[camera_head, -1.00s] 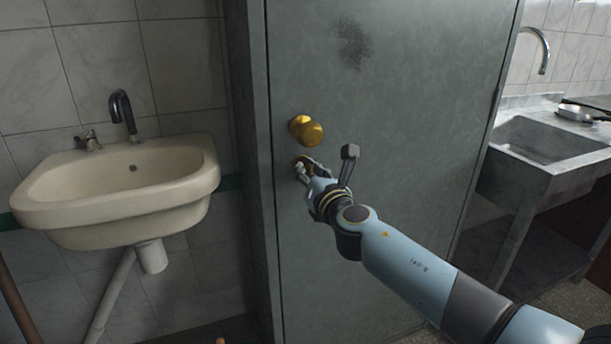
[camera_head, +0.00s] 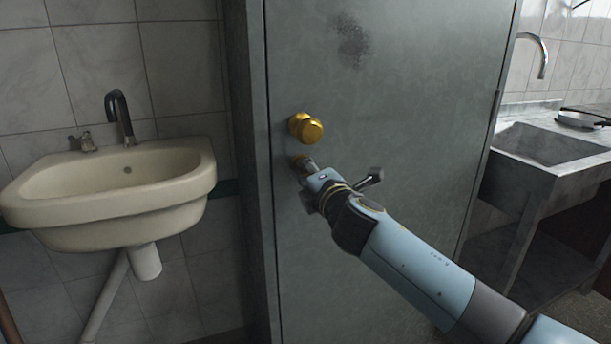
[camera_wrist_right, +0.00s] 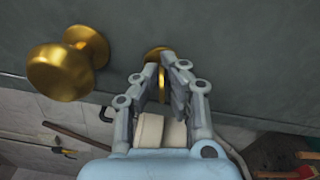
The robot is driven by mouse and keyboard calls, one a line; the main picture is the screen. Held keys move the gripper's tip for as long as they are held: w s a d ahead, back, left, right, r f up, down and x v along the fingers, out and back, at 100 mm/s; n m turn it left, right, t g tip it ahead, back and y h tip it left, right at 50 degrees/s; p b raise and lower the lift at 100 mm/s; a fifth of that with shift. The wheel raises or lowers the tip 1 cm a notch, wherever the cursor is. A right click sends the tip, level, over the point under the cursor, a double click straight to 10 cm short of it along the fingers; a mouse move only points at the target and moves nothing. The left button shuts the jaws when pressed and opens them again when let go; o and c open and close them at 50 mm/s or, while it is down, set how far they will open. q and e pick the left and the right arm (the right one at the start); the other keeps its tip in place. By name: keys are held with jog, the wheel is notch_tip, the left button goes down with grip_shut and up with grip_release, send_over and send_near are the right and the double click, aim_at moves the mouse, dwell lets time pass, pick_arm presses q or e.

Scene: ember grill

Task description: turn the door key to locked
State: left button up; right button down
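The gold key (camera_wrist_right: 162,82) shows as a thin strip between my right fingers in the right wrist view. Its round gold lock plate (camera_wrist_right: 158,52) is on the grey metal door (camera_head: 400,130), below the round gold knob (camera_head: 306,127). The knob is at the left in the right wrist view (camera_wrist_right: 65,70). My right gripper (camera_wrist_right: 162,66) is close to the door, with its fingers closed on both sides of the key. In the head view the right gripper (camera_head: 303,166) hides most of the key. My left gripper is not in view.
A cream washbasin (camera_head: 110,195) with a dark tap stands left of the door. A grey stone sink (camera_head: 550,150) is to the right, with a pan (camera_head: 578,120) beside it. The knob is close above my right gripper.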

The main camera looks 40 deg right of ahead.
jog(key=shift+s+d+f+m+b, duration=0.1)
jog(key=shift+f+m+b, duration=0.2)
jog(key=shift+m, duration=0.5)
jog(key=shift+f+m+b, duration=0.1)
jog(key=shift+m+b, duration=0.25)
jog(key=shift+m, duration=0.45)
jog(key=c, duration=1.6)
grip_release()
jog(key=shift+o, duration=0.5)
jog(key=shift+r, duration=0.15)
jog(key=v, duration=1.2)
